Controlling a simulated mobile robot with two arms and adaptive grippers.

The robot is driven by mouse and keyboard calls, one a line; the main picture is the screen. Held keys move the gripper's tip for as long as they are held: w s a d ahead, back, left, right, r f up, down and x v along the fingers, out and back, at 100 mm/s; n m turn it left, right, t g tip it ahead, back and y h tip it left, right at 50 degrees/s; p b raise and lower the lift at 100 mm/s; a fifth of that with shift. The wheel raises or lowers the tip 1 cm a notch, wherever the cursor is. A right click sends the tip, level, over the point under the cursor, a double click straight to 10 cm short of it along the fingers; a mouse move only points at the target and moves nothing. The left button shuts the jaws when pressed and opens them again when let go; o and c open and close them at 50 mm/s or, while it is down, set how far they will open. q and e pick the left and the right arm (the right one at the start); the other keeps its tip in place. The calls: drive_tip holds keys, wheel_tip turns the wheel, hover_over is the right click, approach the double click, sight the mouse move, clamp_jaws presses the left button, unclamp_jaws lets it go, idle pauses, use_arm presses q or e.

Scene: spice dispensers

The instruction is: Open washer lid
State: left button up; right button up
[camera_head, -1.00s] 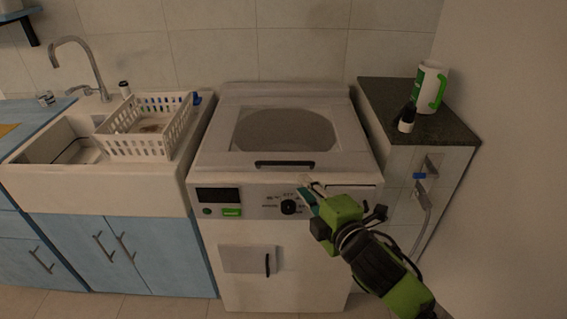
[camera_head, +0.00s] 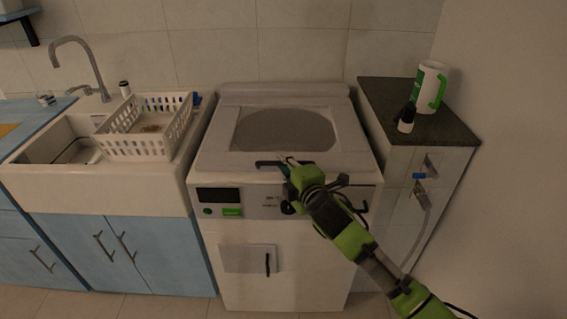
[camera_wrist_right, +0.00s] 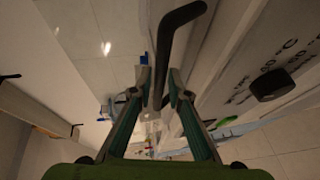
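The white top-loading washer (camera_head: 305,260) stands in the middle of the head view. Its lid (camera_head: 222,150), with a grey window, is closed flat. A black bar handle (camera_head: 264,163) runs along the lid's front edge; the gripper covers part of it. My right gripper (camera_head: 284,162) is at this handle. In the right wrist view the handle (camera_wrist_right: 174,38) passes between the two fingers of my right gripper (camera_wrist_right: 158,74). The fingers are apart, with visible gaps beside the bar. My left gripper is not in view.
A control panel with a black knob (camera_wrist_right: 273,85) is below the lid. A sink with a white basket (camera_head: 140,143) is at the left.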

drive_tip(key=shift+w, duration=0.1)
drive_tip(key=shift+c, duration=0.3)
clamp_jaws()
